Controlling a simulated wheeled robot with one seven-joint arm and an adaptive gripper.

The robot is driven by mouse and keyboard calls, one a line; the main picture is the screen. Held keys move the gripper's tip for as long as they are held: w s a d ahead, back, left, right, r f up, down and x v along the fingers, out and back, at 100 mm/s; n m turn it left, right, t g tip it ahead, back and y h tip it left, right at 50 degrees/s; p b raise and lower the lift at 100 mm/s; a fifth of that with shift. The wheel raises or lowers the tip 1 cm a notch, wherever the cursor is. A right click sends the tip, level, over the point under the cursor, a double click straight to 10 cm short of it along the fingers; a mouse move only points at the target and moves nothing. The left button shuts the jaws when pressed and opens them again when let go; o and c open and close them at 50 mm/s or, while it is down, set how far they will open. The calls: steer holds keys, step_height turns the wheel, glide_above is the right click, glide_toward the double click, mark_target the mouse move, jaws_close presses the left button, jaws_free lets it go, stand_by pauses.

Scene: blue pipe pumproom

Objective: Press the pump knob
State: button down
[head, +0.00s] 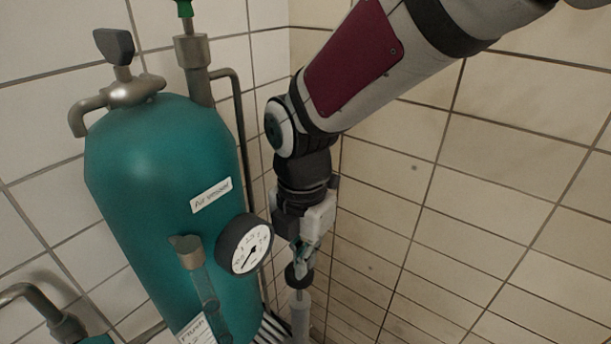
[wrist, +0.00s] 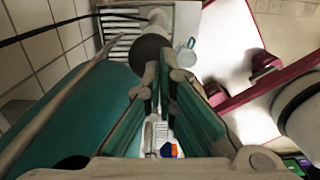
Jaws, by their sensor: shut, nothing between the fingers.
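The pump knob is a dark round knob (head: 293,279) on a thin rod above an upright pale pump cylinder (head: 300,318), to the right of the teal tank. My gripper (head: 304,262) points down right above the knob, its fingertips overlapping the knob's upper edge in the head view. I cannot tell if they touch. In the wrist view the knob (wrist: 151,53) shows as a dark disc just beyond the closed fingertips (wrist: 163,76), slightly to their left. The gripper is shut and empty.
The teal tank (head: 165,165) stands close left of my gripper, with a round gauge (head: 245,246) sticking out. A black valve handle (head: 114,46) and a green-topped valve (head: 190,52) are on top. Tiled walls (head: 480,190) meet behind my arm. A slatted grate (wrist: 118,40) lies below.

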step_height(320, 180, up, 7)
stand_by(0.3)
steer(key=c, duration=2.3)
jaws_free()
steer(key=shift+w, duration=0.1)
